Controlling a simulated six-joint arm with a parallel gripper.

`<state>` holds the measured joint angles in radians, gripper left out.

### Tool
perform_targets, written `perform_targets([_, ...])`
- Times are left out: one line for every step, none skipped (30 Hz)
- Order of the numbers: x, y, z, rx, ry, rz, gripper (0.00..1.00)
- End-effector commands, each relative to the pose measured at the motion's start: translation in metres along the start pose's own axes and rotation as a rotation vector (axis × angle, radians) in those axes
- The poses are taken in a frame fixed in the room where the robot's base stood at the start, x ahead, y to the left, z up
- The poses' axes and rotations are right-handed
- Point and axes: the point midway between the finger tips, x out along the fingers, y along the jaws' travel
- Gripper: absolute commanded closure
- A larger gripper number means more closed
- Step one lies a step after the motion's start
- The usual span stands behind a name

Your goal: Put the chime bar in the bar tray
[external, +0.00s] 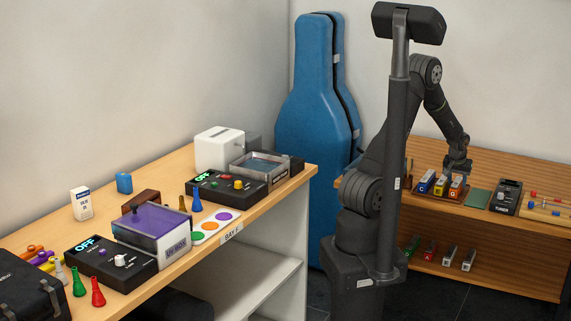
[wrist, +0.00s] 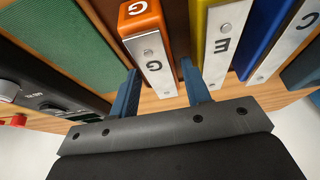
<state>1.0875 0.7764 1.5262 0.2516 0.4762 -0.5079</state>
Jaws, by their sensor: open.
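The brown bar tray (external: 428,193) sits on the upper wooden shelf and holds a blue C bar (external: 426,182), a yellow E bar (external: 441,184) and an orange G chime bar (external: 456,187). My gripper (external: 457,168) is over the tray's right end at the G bar. In the wrist view my gripper (wrist: 160,88) is open, with one blue finger on each side of the G bar's (wrist: 155,65) metal plate. The E bar (wrist: 224,45) stands just right of the right finger. I cannot tell whether the fingers touch the G bar.
A green mat (external: 478,198) lies right of the tray, then a dark device (external: 506,197) and a wooden instrument (external: 546,208). Several chime bars, including a red one (external: 430,250), stand on the lower shelf. A blue instrument case (external: 312,120) leans at the wall.

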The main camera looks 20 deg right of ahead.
Motion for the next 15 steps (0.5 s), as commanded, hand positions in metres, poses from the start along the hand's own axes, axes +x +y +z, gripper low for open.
perform_targets([0.0058, 0.0001, 0.0, 0.0, 0.0, 0.0, 0.56])
perform_targets([0.0079, 0.0002, -0.0002, 0.0, 0.0, 0.001, 0.56])
perform_targets([0.0099, 0.0003, -0.0005, 0.0, 0.002, 0.001, 0.56])
perform_targets([0.0109, 0.0003, -0.0007, 0.0, 0.002, 0.001, 0.56])
perform_targets([0.0116, 0.0004, -0.0008, 0.0, 0.002, 0.001, 0.56])
perform_targets([0.012, 0.0004, -0.0008, 0.001, 0.002, 0.001, 0.56])
perform_targets([0.0121, 0.0004, -0.0008, 0.001, 0.002, 0.001, 0.56])
perform_targets([0.012, 0.0005, -0.0008, 0.001, 0.002, 0.001, 0.56])
perform_targets([0.0119, 0.0004, -0.0008, 0.001, 0.002, 0.001, 0.56])
perform_targets([0.0119, 0.0004, -0.0007, 0.001, 0.002, 0.001, 0.56])
perform_targets([0.0119, 0.0004, -0.0007, 0.001, 0.002, 0.001, 0.56])
perform_targets([0.0118, 0.0004, -0.0007, 0.001, 0.002, 0.001, 0.62])
perform_targets([0.0118, 0.0004, -0.0006, 0.001, 0.002, 0.001, 0.68])
perform_targets([0.0118, 0.0005, -0.0006, 0.001, 0.002, 0.001, 0.74])
perform_targets([0.0118, 0.0004, -0.0006, 0.001, 0.002, 0.001, 0.82])
